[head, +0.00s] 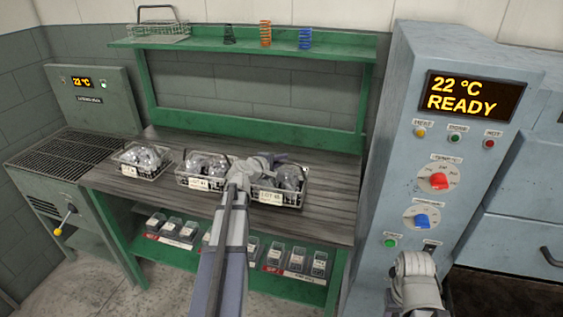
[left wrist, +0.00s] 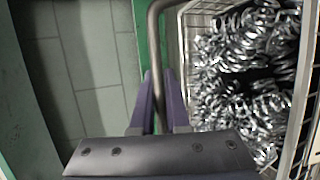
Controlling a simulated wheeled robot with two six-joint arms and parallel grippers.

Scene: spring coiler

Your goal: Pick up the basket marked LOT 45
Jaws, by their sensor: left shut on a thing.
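The wire basket (head: 292,201) at the right of the row of three on the bench holds shiny metal coils. Its white tag (head: 270,197) seems to read LOT 45, though the print is small. My left gripper (head: 266,162) is over this basket. In the left wrist view, my left gripper (left wrist: 160,95) is shut on the basket's bent metal handle (left wrist: 154,35), with the wire basket (left wrist: 186,45) of coils to the right. The basket appears upright at bench level; I cannot tell whether it touches the bench.
A middle basket (head: 188,183) stands close on the left, and a left basket (head: 128,170) farther left. A green shelf (head: 200,42) with springs and an empty basket (head: 160,31) rises behind. A tall control cabinet (head: 390,130) stands close on the right.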

